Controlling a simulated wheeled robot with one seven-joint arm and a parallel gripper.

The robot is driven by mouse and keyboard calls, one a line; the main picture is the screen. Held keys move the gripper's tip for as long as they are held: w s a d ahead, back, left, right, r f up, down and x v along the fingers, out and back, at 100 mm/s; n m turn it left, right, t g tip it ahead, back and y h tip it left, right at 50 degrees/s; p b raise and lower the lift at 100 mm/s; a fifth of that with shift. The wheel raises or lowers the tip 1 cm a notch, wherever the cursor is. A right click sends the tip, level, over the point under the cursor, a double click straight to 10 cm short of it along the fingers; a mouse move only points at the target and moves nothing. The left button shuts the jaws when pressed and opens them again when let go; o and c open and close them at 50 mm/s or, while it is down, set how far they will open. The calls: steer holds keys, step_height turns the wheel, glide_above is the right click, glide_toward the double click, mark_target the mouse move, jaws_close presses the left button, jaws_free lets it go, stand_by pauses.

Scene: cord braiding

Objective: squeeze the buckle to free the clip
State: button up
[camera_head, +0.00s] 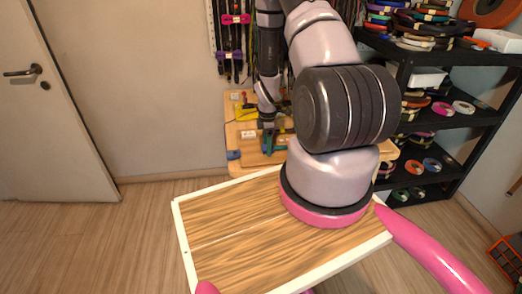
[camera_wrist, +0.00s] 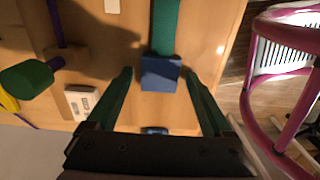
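In the wrist view a blue block (camera_wrist: 160,74), seemingly the buckle, sits at the end of a wide green strap (camera_wrist: 165,25) on the wooden bench. I cannot make out a separate clip. A small dark blue piece (camera_wrist: 154,130) shows lower down, partly hidden behind my gripper's body. My gripper (camera_wrist: 159,76) is open, with one dark green finger on each side of the block and a visible gap at both sides. In the head view my gripper (camera_head: 270,143) is small over the bench, and the block cannot be told apart there.
On the bench (camera_head: 237,133) stand a white box with buttons (camera_wrist: 81,101), a green knob (camera_wrist: 26,79) and a purple cord (camera_wrist: 55,25). A pink-framed chair (camera_wrist: 247,75) is right of the bench. Black shelves (camera_head: 445,115) with spools stand at right. Floor at left is clear.

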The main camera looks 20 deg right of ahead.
steer(key=shift+r, duration=3.5)
steer(key=a+r+m+t, duration=0.2)
steer(key=a+r+m, duration=0.15)
steer(key=r, duration=1.05)
steer(key=a+r+m+t, duration=0.15)
steer(key=r+m, duration=0.35)
steer(key=r, duration=0.8)
steer(key=s+a+r+m+t+y, duration=0.1)
steer(key=s+a+r+m, duration=0.3)
steer(key=s+r, duration=0.6)
steer(key=s+a+r+m+t+y, duration=0.1)
steer(key=s+a+r+m, duration=0.3)
steer(key=s+r, duration=0.5)
steer(key=shift+s+a+r+m+t, duration=0.2)
steer(key=shift+s+r+m+t, duration=0.2)
steer(key=shift+m+t, duration=0.65)
steer(key=shift+w+d, duration=0.1)
